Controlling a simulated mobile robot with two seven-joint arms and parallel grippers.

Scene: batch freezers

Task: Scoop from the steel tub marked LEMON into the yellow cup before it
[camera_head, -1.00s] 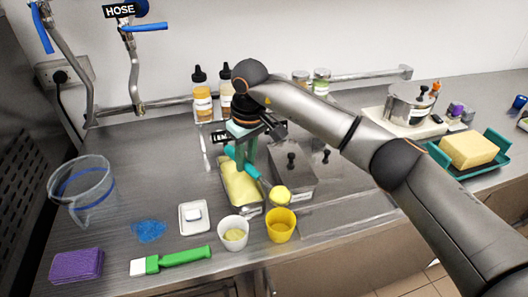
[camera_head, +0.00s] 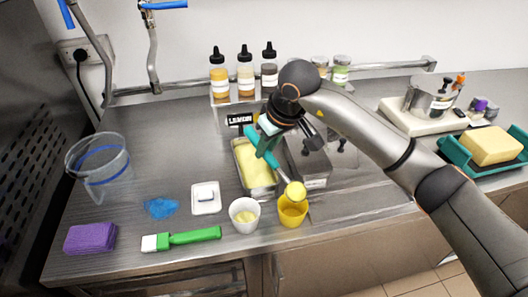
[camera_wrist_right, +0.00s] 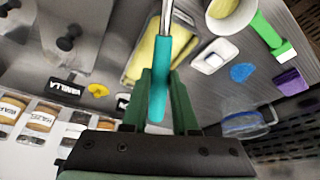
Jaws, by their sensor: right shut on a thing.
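The steel tub (camera_head: 240,172) with pale yellow contents stands in front of the LEMON sign (camera_head: 240,119); it also shows in the wrist view (camera_wrist_right: 146,60). My right gripper (camera_head: 268,129) is above the tub's right side, shut on the teal handle of a scoop (camera_head: 264,150). The handle also shows in the wrist view (camera_wrist_right: 160,85). The scoop slants down toward the front right, with a yellow ball (camera_head: 295,191) at its head. The ball overlaps the back rim of the yellow cup (camera_head: 292,215); whether they touch is unclear. My left gripper is out of view.
A white cup (camera_head: 244,222) with yellow contents stands left of the yellow cup. A lidded steel tub (camera_head: 316,178) is right of the lemon tub. A white dish (camera_head: 206,205), green-handled brush (camera_head: 190,237) and purple sponge (camera_head: 90,238) lie left. Bottles (camera_head: 219,75) stand behind.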

